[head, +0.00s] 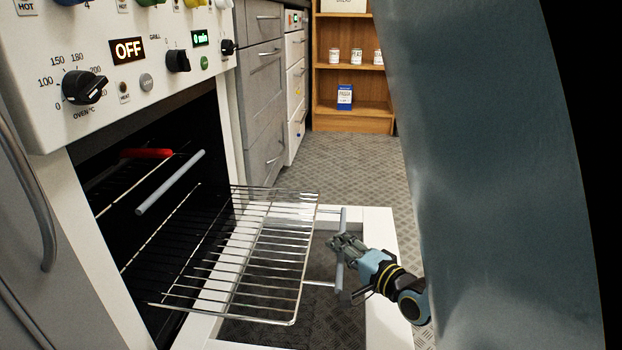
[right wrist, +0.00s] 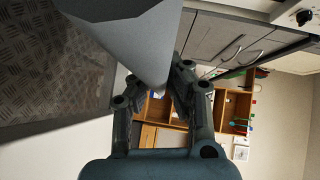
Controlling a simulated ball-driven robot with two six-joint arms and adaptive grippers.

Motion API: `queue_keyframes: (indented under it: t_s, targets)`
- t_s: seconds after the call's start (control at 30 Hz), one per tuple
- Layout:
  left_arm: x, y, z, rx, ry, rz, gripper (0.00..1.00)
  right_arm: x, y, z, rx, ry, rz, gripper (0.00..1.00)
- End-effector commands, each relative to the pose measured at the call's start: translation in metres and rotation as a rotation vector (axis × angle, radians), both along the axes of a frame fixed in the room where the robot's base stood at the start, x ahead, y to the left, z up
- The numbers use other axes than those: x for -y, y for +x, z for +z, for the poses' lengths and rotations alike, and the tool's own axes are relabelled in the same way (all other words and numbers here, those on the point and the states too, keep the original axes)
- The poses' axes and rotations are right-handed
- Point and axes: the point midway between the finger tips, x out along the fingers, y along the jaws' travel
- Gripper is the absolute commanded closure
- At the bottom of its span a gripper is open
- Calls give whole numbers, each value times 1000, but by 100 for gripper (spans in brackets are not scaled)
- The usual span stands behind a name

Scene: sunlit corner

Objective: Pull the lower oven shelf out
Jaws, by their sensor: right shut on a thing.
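The lower oven shelf (head: 245,262) is a wire rack. It sticks far out of the oven's dark opening, above the lowered oven door (head: 380,235). A grey bar handle (head: 341,222) stands off its front edge on thin rods. My right gripper (head: 345,256) is shut on this handle. In the right wrist view the handle (right wrist: 135,40) looms large and grey between the fingers of the right gripper (right wrist: 158,92). An upper shelf with its own grey bar handle (head: 170,183) stays inside the oven. My left gripper is not in view.
The oven's control panel (head: 130,60) with knobs is above the opening. Something red (head: 147,153) lies inside the oven. Grey drawers (head: 262,90) stand beyond it. A wooden shelf unit (head: 353,112) with cans is at the back. The patterned floor (head: 345,165) between is clear.

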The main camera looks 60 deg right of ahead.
Motion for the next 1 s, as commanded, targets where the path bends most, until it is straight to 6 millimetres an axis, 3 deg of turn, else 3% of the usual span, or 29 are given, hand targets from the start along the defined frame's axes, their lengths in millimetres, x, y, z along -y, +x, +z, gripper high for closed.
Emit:
queue_keyframes:
  t_s: [0.1,0.13,0.33,0.67,0.77,1.0]
  targets:
    - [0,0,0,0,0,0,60,-1,-3,-5,-12,7,-3,100]
    - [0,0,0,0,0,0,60,-1,-3,-5,-12,7,-3,88]
    - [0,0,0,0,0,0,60,-1,-2,-3,-8,4,-1,63]
    - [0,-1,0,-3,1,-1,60,-2,-5,-1,-6,2,-1,63]
    - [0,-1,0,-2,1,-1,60,-8,-18,0,-7,3,0,63]
    - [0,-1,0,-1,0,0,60,-28,-67,7,-8,4,-1,63]
